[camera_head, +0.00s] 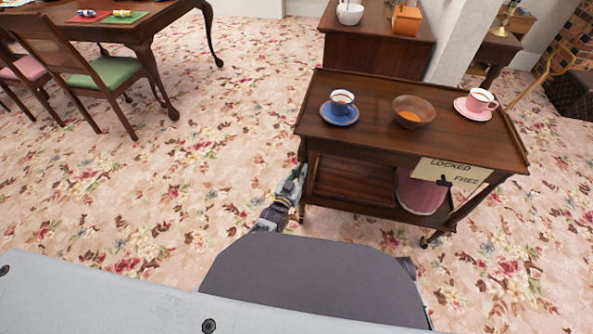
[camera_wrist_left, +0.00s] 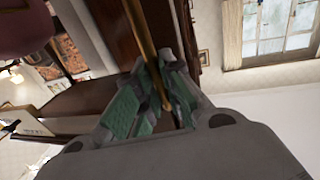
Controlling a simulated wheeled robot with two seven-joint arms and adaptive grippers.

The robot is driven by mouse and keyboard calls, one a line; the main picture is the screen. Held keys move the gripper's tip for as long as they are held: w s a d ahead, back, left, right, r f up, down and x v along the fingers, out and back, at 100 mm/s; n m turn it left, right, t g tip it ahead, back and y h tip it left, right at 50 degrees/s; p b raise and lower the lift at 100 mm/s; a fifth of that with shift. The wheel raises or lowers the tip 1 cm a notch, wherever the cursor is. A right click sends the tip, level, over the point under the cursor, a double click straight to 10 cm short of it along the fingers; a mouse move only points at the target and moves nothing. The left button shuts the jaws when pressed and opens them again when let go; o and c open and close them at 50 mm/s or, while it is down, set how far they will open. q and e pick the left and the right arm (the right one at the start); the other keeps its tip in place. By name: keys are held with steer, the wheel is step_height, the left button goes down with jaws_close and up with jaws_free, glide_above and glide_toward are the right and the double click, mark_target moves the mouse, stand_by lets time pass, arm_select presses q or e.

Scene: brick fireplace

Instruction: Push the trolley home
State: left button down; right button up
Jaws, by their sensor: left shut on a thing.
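The dark wooden trolley (camera_head: 362,93) stands in front of me at the right of the head view. Its top carries a blue cup on a saucer (camera_head: 341,106), a brown bowl (camera_head: 412,111) and a pink cup on a saucer (camera_head: 479,103). My left gripper (camera_head: 294,184) is at the trolley's near left corner, below its top. In the left wrist view its green-padded fingers (camera_wrist_left: 156,88) are shut on a slim golden-brown bar (camera_wrist_left: 144,36), which appears to be the trolley's post. A sign reading LOCKED and FREE (camera_head: 450,172) has a small black pointer; its exact setting is unclear. My right gripper is out of view.
A pink rounded object (camera_head: 420,193) sits on the lower shelf. A cabinet (camera_head: 375,52) stands close behind the trolley, beside a white pillar (camera_head: 459,42). A table (camera_head: 140,29) and a green-seated chair (camera_head: 108,74) are at the upper left. Flowered carpet (camera_head: 225,130) between is clear.

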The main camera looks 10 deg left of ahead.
arm_select(q)
steer(key=shift+f, duration=0.1)
steer(key=c, duration=1.5)
jaws_free()
steer(key=shift+c, duration=0.2)
steer(key=v, duration=1.2)
